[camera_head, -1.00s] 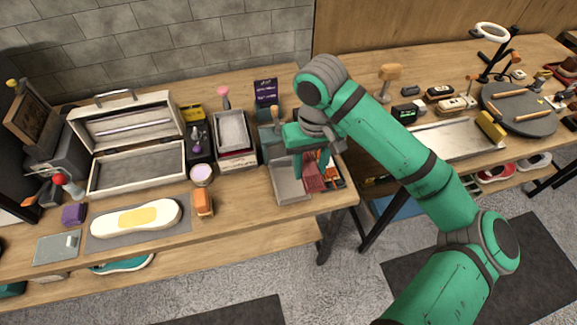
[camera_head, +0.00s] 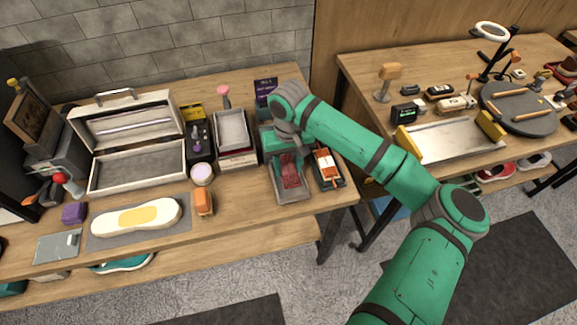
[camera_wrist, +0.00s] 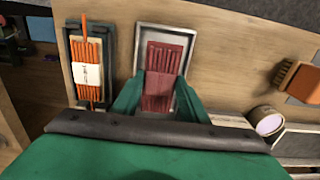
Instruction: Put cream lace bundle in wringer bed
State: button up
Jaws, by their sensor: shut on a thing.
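My gripper (camera_head: 289,160) is shut on a dark red ribbed bundle (camera_head: 291,178). In the wrist view the green fingers of my gripper (camera_wrist: 159,88) flank the bundle (camera_wrist: 164,60) on both sides. The bundle is over the grey shallow tray (camera_head: 292,197), which seems to be the wringer bed; its pale rim shows in the wrist view (camera_wrist: 165,27). I cannot tell whether the bundle touches the tray floor. The held bundle looks red, not cream. An orange corded bundle with a cream band (camera_head: 327,163) lies in the dark holder beside the tray.
An orange block (camera_head: 203,201) and a round pale-lidded jar (camera_head: 202,174) stand left of the tray. A grey bin (camera_head: 231,130) stands behind them. The table's right edge is close beyond the dark holder (camera_wrist: 108,45). Bare wood lies in front of the tray.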

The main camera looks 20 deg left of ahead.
aim_at(288, 169)
jog(key=shift+f, duration=0.75)
jog(key=o, duration=1.1)
jog(key=shift+r, duration=0.1)
notch_tip(288, 169, up, 13)
